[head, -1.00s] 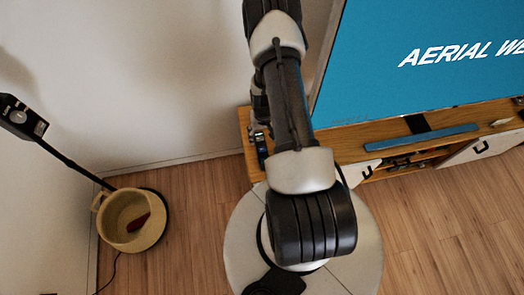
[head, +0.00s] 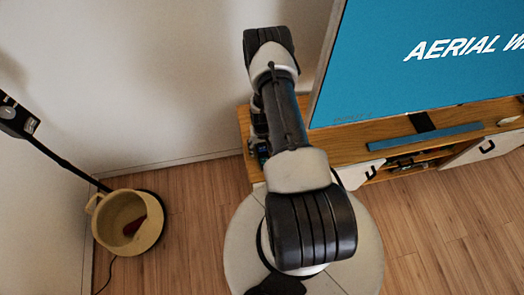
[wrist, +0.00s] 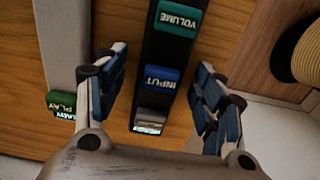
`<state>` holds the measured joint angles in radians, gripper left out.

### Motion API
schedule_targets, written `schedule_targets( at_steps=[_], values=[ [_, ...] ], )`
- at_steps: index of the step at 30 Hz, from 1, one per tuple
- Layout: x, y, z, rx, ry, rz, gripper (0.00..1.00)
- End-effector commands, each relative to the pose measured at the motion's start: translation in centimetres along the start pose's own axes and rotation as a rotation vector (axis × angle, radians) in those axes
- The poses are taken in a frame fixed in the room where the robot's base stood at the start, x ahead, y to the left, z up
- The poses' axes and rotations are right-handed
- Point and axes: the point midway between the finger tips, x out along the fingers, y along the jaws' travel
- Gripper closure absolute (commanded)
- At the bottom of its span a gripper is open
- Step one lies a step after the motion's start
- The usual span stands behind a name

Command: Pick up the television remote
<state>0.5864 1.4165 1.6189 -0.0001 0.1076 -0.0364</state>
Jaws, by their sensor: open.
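The television remote (wrist: 167,52) is a long black bar in the wrist view, with a green VOLUME button, a blue INPUT button and a grey button near its lower end. It lies on the wooden top of the TV bench (wrist: 228,30). My gripper (wrist: 162,62) is open, with one blue-padded finger on each side of the remote and gaps visible between. I cannot tell how far above the bench the fingertips are. In the head view my arm covers much of this area, and only small dark and blue shapes show at the bench's left end.
A grey bar with a green PLAY label (wrist: 61,104) lies close by the left finger. The television (head: 420,65) stands on the bench, with a blue-grey bar (head: 424,136) before it.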

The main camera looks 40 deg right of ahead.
Motion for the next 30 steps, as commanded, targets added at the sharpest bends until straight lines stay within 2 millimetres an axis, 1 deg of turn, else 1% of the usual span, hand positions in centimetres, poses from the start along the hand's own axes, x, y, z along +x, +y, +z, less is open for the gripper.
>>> schedule_targets(
  at_steps=[4,27,30],
  values=[
    [-0.16,0.01,-0.07,0.000,0.001,0.000,0.37],
    [-0.18,0.01,-0.07,0.000,0.001,0.000,0.88],
    [-0.19,0.01,-0.10,0.000,0.002,0.000,0.88]
  ],
)
